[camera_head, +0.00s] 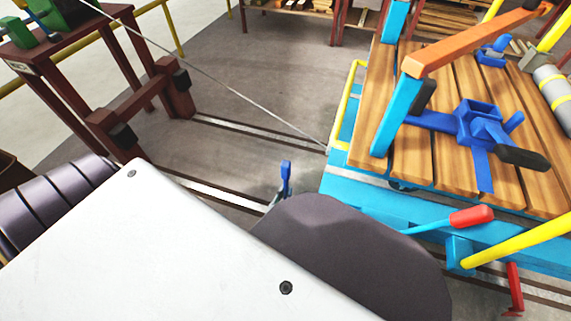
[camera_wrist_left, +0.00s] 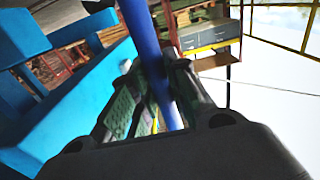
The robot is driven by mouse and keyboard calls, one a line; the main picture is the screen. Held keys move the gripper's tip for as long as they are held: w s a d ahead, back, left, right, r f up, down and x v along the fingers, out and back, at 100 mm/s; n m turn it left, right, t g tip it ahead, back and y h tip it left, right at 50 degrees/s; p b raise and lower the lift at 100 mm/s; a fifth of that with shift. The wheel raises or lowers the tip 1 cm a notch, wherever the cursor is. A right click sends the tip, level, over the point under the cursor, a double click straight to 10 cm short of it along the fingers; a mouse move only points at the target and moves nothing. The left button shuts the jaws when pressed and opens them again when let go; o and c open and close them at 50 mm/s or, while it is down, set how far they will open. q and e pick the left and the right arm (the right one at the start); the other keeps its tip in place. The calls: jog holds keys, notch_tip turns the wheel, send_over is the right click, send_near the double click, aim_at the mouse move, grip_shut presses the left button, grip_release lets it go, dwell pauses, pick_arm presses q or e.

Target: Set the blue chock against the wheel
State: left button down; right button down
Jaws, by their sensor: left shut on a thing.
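A blue upright bar (camera_head: 286,178), which looks like the handle of the blue chock, stands above the floor rail just left of the light-blue cart (camera_head: 345,190). My left gripper (camera_head: 279,193) is shut on it. In the left wrist view the blue bar (camera_wrist_left: 143,35) runs between the two fingers of my left gripper (camera_wrist_left: 156,82). The chock's lower body is hidden. A small dark round part under the cart's edge may be a wheel (camera_head: 401,185); I cannot tell whether the chock touches any wheel. My right gripper is out of view.
Rails (camera_head: 228,194) run along the floor to the cart. The cart carries wooden planks (camera_head: 450,180), an orange bar (camera_head: 470,42) and a red-tipped lever (camera_head: 470,216). A red-brown stop frame (camera_head: 160,95) stands at left. A thin cable (camera_head: 230,88) crosses to the cart.

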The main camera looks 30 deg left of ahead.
pick_arm(q)
jog(key=shift+w, duration=0.1)
dwell(0.3)
jog(key=c, duration=1.4)
grip_release()
jog(key=shift+f, duration=0.1)
